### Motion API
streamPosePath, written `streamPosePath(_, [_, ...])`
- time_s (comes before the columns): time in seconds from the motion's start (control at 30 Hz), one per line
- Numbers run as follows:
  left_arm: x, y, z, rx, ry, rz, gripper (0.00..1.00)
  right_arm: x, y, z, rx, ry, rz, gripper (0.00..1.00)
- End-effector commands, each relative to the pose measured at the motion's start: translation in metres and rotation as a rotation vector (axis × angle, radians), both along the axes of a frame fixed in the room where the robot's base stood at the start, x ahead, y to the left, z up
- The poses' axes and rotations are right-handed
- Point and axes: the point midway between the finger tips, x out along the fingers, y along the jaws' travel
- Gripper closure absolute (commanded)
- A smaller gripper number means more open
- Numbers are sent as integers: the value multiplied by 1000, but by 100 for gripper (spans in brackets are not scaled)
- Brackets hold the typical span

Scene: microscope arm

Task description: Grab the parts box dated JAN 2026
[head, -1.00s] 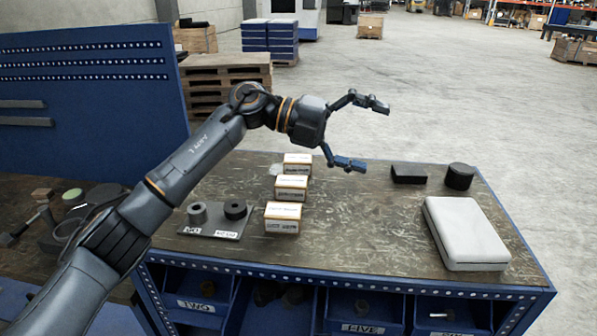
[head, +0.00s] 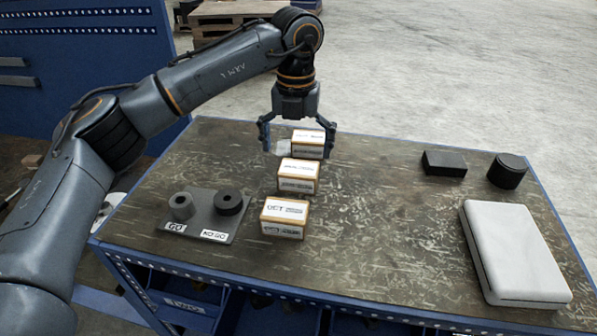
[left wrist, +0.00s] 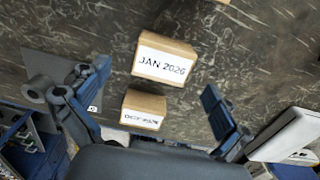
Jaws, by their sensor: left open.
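Three white-and-tan parts boxes stand in a row on the bench. The box labelled JAN 2026 (left wrist: 166,60) lies between my fingers in the left wrist view. It appears to be the middle box (head: 298,177) in the head view, where its label is too small to read. The front box (head: 285,218) reads OCT and shows below in the left wrist view (left wrist: 143,110). The back box (head: 309,144) is partly overlapped by my left gripper (head: 297,150), which points down, open and empty, above the row. My right gripper is not in view.
A gauge plate (head: 204,216) with two cylinders stands left of the boxes. A grey case (head: 514,252), a black block (head: 444,163) and a black cylinder (head: 507,171) stand to the right. The bench top (head: 385,225) between is clear.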

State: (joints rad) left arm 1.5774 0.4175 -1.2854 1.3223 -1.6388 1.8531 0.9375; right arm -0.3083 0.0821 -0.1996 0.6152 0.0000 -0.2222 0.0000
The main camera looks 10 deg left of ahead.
Motion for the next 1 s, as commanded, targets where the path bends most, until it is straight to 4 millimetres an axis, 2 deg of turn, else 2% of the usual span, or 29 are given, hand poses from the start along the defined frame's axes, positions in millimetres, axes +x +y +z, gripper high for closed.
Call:
streamPosePath(0.2, [-2, -1, -14, -1, 1, -2, 0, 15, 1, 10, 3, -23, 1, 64])
streamPosePath(0.37, [-8, -4, -36, 0, 4, -2, 0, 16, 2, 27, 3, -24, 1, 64])
streamPosePath(0.5, [-7, -4, -55, -2, 1, -1, 0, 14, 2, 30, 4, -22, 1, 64])
streamPosePath(0.77, [-7, -4, -61, -2, -1, -1, 0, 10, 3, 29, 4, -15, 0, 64])
streamPosePath(0.8, [-7, -4, -61, -2, -1, -1, 2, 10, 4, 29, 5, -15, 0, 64])
streamPosePath(0.83, [-7, -4, -61, -2, -1, -1, 8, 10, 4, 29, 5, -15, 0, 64])
streamPosePath(1.0, [-7, -4, -60, -3, -1, -1, 43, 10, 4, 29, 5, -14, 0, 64])
